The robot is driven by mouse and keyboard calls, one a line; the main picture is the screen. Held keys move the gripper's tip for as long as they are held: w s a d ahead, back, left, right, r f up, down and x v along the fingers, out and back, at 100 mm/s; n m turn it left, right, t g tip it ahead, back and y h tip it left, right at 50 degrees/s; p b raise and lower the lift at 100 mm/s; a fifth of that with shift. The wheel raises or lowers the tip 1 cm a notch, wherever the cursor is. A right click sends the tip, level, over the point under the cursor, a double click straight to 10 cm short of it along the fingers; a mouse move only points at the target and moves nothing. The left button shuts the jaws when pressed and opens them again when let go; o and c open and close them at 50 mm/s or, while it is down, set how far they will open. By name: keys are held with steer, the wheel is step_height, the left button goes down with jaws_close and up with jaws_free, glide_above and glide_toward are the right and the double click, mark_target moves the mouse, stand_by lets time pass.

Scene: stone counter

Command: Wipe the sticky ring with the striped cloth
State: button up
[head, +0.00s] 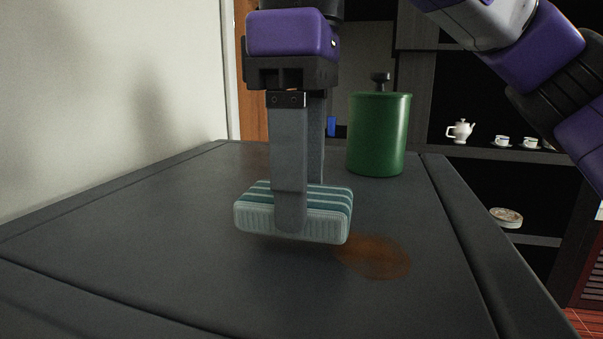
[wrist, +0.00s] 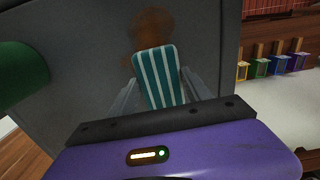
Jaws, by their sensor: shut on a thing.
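The striped cloth (head: 325,212) is a folded pad with teal and white stripes. My gripper (head: 296,215) is shut on it, one finger in front and one behind, and points down. The cloth appears held just over or on the counter; I cannot tell whether it touches. In the wrist view the cloth (wrist: 159,78) sits between both fingers. The sticky ring shows as a brown-orange smear (head: 377,258) on the counter, just right of and nearer than the cloth. In the wrist view the smear (wrist: 152,28) lies beyond the cloth's far end, partly hidden by it.
A green canister (head: 378,136) with a dark knob stands at the back right of the dark counter (head: 130,235). A wall borders the left. Shelves with a white teapot (head: 461,131) and cups are beyond the counter. The counter's left and front are clear.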

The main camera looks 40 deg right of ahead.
steer(key=shift+f+b, duration=0.45)
steer(key=shift+f, duration=0.6)
stand_by(0.4)
